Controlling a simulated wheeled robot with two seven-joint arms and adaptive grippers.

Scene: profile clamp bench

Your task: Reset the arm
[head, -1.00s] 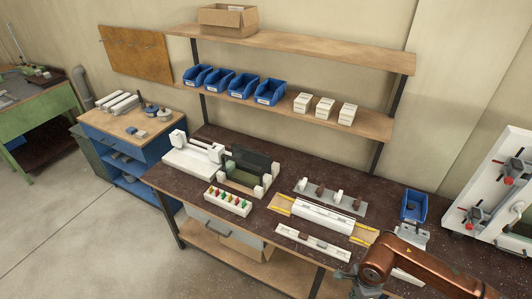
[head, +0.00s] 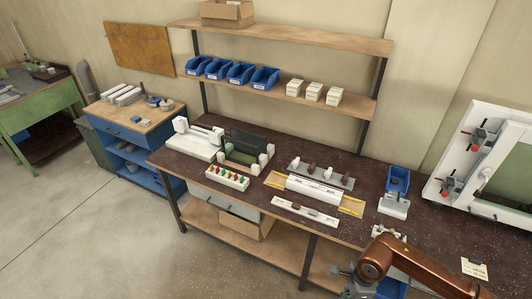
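My copper-coloured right arm (head: 395,258) comes in from the lower right, bent low in front of the bench's front edge. My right gripper (head: 352,285) is grey and small at the bottom of the view; its fingers are too unclear to tell open from shut. Nothing can be made out in it. My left gripper is not in view.
The dark bench (head: 270,198) holds a white profile fixture (head: 318,192), a rack of coloured pieces (head: 227,178), a blue bin (head: 397,180) and a large white clamp frame (head: 462,150). A shelf (head: 350,105) stands behind. Floor at left (head: 90,230) is clear.

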